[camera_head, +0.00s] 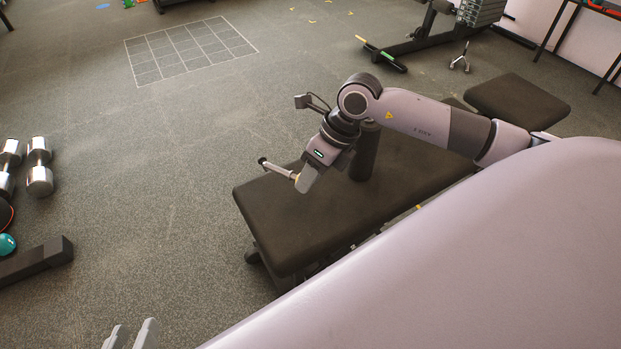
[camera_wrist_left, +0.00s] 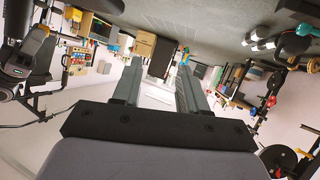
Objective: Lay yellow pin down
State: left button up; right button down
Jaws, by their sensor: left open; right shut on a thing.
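My right gripper (camera_head: 304,179) is above the dark padded bench (camera_head: 300,225), shut on a thin pin (camera_head: 277,168). The pin points out to the left, roughly level, with a pale metallic shaft, a dark knob at its far end and a yellowish part near the finger. The rest of the pin is hidden by the gripper. My left gripper (camera_head: 132,335) is at the bottom left edge of the head view, open and empty. It also shows in the left wrist view (camera_wrist_left: 157,66), its two fingers apart with nothing between them.
A dark upright cylinder (camera_head: 366,152) stands on the bench close behind my right gripper. Dumbbells (camera_head: 39,168) and a black bar (camera_head: 35,260) lie on the floor at the left. The floor between them and the bench is clear.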

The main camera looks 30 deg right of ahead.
notch_tip(320, 180, down, 5)
jog(key=b, duration=0.4)
jog(key=shift+f, duration=0.15)
jog(key=shift+f+b, duration=0.65)
jog(key=shift+f, duration=0.1)
pick_arm(q)
jog(key=shift+w+d+f+t+h+b, duration=0.25)
jog(key=shift+d+f+t+h+b, duration=0.35)
jog(key=shift+h+b, duration=0.2)
pick_arm(e)
jog(key=shift+f, duration=0.9)
pick_arm(q)
jog(key=shift+r, duration=0.1)
pick_arm(e)
jog(key=c, duration=0.8)
grip_release()
jog(key=shift+o, duration=0.2)
pick_arm(q)
jog(key=shift+w+d+r+n+g+h+p, duration=0.15)
jog(key=shift+d+n+g+h+p, duration=0.25)
jog(key=shift+d+p, duration=0.75)
pick_arm(e)
jog(key=v, duration=0.7)
jog(key=shift+p, duration=0.3)
pick_arm(q)
jog(key=shift+a, duration=0.3)
